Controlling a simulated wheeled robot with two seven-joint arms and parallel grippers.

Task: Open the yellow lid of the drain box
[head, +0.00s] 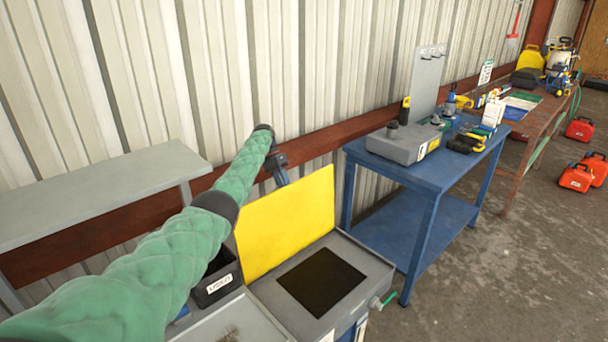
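The drain box (369,273) is a grey box with a dark square opening in its top. Its yellow lid (285,228) stands up, raised at the back left side of the box, and the opening is uncovered. My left arm, in a green padded sleeve, reaches in from the left. My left gripper (281,178) is at the lid's top edge, near its middle. Its fingertips are small and partly hidden, so I cannot tell if they are open or touching the lid. My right gripper is out of view.
A green-handled tap (384,300) sticks out of the box's right side. A black labelled bin (217,284) is left of the box. A blue table (420,172) with tools stands to the right. A grey shelf (100,190) is at the left, along the corrugated wall.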

